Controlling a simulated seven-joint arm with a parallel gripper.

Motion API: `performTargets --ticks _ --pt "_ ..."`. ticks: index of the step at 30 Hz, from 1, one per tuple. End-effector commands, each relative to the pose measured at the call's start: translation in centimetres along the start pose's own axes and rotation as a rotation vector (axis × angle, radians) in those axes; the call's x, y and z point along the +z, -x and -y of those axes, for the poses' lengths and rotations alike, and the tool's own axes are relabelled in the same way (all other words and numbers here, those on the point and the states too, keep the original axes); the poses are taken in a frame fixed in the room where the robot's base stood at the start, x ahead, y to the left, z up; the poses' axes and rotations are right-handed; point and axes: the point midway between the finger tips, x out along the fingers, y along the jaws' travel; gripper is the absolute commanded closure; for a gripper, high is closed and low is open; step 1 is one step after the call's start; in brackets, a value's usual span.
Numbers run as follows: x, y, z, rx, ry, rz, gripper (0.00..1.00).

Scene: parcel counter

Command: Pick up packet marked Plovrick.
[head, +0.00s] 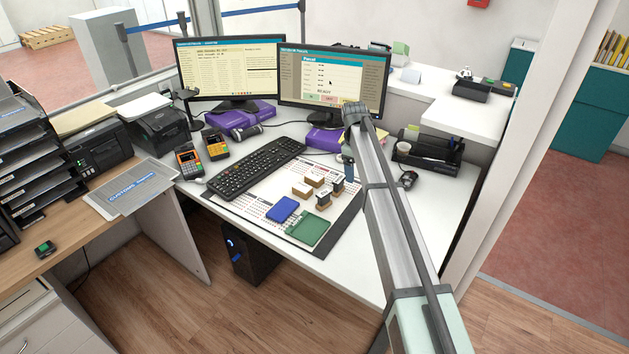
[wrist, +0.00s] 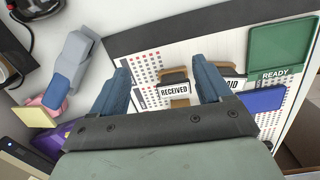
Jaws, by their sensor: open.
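No name Plovrick is legible in either view, so I cannot tell which item carries it. Two purple packets lie at the back of the desk in the head view, one under the left monitor (head: 232,118) and one below the right monitor (head: 322,139). My arm partly blocks the view beside the right one. A purple item (wrist: 50,143) also shows at the lower left of the wrist view, partly cut off by my gripper body. My gripper (wrist: 163,80) is open, its blue fingers apart above the desk mat. Nothing is held. In the head view, a fingertip shows below my arm.
Several stamps, including one marked RECEIVED (wrist: 174,91), stand on the mat below my fingers. A blue pad (head: 283,209) and a green pad (head: 308,228) lie beside them.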

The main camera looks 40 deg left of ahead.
Motion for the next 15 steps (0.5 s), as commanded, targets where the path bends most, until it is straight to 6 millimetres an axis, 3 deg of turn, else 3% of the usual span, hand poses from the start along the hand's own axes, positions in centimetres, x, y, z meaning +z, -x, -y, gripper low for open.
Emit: performTargets --ticks 1,6,10,15 --pt "-3.9 1.4 -0.4 -0.003 0.002 -0.021 0.22" --pt "-11.5 4.8 0.7 -0.023 -0.004 -0.078 0.22" --pt "-14.6 6.1 1.5 -0.034 -0.008 -0.101 0.22" --pt "-15.7 6.2 2.0 -0.039 -0.011 -0.109 0.22"
